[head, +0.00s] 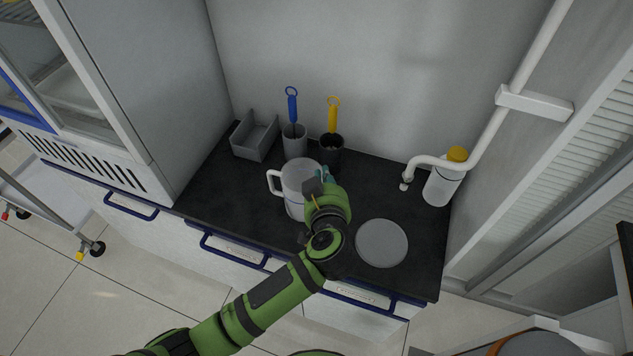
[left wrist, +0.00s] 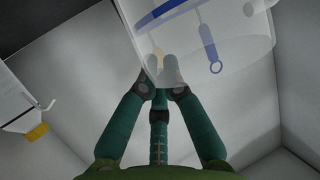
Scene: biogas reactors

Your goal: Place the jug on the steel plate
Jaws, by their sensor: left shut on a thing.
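A translucent white jug (head: 297,181) with a handle on its left stands upright over the dark counter in the head view. I cannot tell whether its base touches the counter. My left gripper (head: 322,182) is at the jug's right side, shut on it and partly hiding it. In the left wrist view the fingers (left wrist: 159,75) meet at the jug's wall (left wrist: 205,45). The round grey steel plate (head: 382,243) lies on the counter to the right of my left gripper and nearer the front edge, with nothing on it. My right gripper is not in view.
A grey open box (head: 254,138), a blue-handled brush in a grey cup (head: 295,140) and a yellow-handled brush in a dark cup (head: 332,150) stand behind the jug. A yellow-capped bottle (head: 440,184) and a white pipe (head: 487,135) are at the right.

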